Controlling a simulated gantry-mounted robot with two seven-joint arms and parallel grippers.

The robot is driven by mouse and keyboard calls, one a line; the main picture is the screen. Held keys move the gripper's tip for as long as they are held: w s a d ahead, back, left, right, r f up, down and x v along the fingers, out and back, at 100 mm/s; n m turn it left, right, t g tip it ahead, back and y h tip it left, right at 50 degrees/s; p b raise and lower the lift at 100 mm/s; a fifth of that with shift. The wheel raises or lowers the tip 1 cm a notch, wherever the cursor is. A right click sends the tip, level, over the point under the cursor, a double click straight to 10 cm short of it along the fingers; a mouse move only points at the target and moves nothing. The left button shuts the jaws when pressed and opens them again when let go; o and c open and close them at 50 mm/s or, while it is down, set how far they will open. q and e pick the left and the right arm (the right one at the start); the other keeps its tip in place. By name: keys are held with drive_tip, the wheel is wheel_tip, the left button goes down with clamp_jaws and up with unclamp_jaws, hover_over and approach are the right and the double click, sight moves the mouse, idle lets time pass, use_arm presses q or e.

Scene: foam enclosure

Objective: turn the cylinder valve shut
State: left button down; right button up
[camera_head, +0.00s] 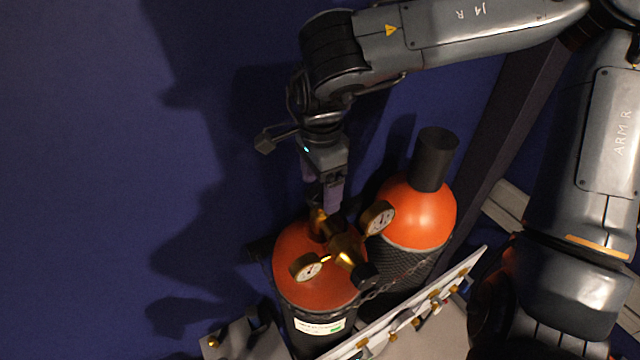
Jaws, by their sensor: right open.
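The front gas cylinder (290,285) has an orange shoulder and a dark body with a white and green label. A brass valve with a regulator (345,248) sits on its top, with two round gauges and a black knob (366,276). My right gripper (323,205) comes down from above with its fingers at the top of the brass valve. It is open, with a finger on each side of the valve top. The fingers hide most of the valve's handle, and I cannot tell if they touch it. My left gripper is not in view.
A second orange-topped cylinder (420,215) with a black cap stands behind to the right. A chain (405,275) runs across the cylinders. A pale panel with brass fittings (400,325) lies in front. Dark blue wall fills the left side.

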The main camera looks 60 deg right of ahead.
drive_tip(key=shift+f, duration=0.25)
drive_tip(key=shift+c, duration=0.4)
drive_tip(key=c, duration=1)
